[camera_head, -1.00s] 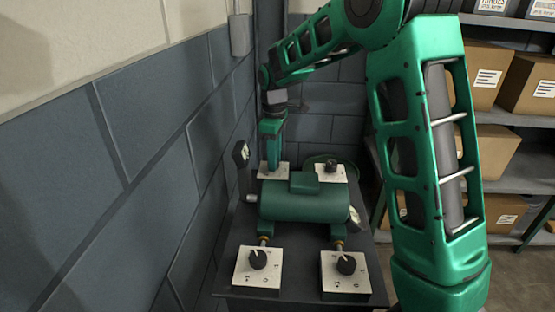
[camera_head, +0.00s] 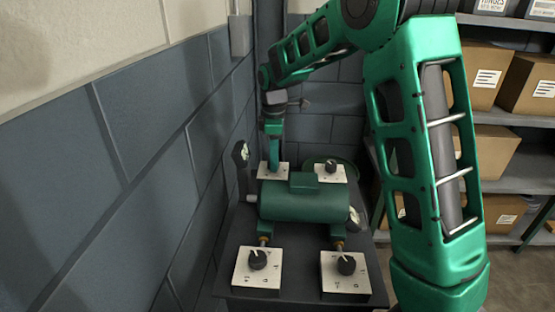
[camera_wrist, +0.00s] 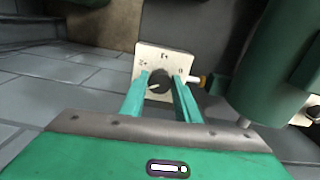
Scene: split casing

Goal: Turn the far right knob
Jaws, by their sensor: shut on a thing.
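The back right knob (camera_head: 331,166) is black and sits on a white marked plate (camera_head: 323,176) behind the green motor-like casing; nothing touches it. My gripper (camera_head: 272,166) is at the back left plate (camera_head: 262,174), pointing down. In the wrist view my gripper (camera_wrist: 162,82) has its two green fingers on either side of a black knob (camera_wrist: 158,84), shut on it. That knob's white pointer mark points left in the wrist view. Its white plate (camera_wrist: 150,55) lies skewed to the fingers. In the head view my gripper hides this knob.
The green casing (camera_head: 290,202) stands in the middle of the dark table, close to my gripper. The front left knob (camera_head: 258,260) and front right knob (camera_head: 346,264) sit on white plates. A gauge (camera_head: 241,155) rises at the left near the block wall (camera_head: 130,190). Shelves with boxes (camera_head: 493,150) stand right.

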